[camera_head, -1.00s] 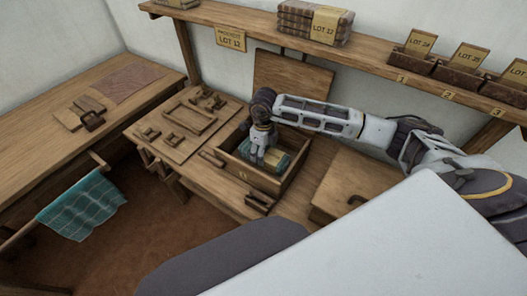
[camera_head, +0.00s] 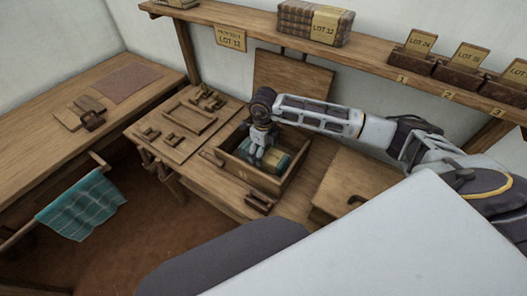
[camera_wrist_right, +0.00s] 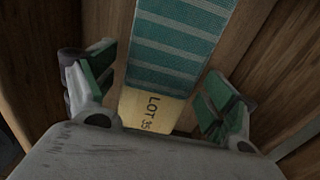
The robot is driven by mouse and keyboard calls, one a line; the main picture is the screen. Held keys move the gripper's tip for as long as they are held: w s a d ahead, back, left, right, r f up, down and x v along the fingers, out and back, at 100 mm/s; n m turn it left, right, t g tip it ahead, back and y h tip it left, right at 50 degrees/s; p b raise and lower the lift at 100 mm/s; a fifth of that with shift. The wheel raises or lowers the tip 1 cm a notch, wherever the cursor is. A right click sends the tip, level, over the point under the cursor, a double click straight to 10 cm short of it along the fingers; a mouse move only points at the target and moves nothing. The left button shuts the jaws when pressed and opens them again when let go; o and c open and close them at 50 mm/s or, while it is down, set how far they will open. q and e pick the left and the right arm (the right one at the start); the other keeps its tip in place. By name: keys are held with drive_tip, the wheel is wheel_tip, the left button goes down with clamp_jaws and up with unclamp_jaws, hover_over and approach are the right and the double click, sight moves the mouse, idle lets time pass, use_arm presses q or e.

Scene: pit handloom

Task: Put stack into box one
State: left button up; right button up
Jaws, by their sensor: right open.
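The stack (camera_head: 276,160) is teal striped cloth with a yellow band, lying inside the open wooden box (camera_head: 273,182) on the bench. In the right wrist view the stack's striped cloth (camera_wrist_right: 175,50) and its band reading "LOT 35" (camera_wrist_right: 150,107) show between the fingers. My right gripper (camera_head: 257,160) points down into the box at the stack's left part. In the wrist view the right gripper (camera_wrist_right: 160,95) is open, with a finger on each side of the stack and gaps visible. My left gripper is not in view.
A raised lid (camera_head: 293,78) stands behind the box. A closed wooden lid (camera_head: 350,180) lies to its right. A shelf (camera_head: 400,62) above holds a brown "LOT 12" bundle (camera_head: 312,22) and several labelled holders. A teal striped cloth (camera_head: 80,205) hangs at the left.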

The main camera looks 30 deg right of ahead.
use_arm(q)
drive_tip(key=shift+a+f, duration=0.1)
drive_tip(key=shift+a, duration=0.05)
use_arm(e)
wheel_tip(320, 180, up, 12)
idle(0.6)
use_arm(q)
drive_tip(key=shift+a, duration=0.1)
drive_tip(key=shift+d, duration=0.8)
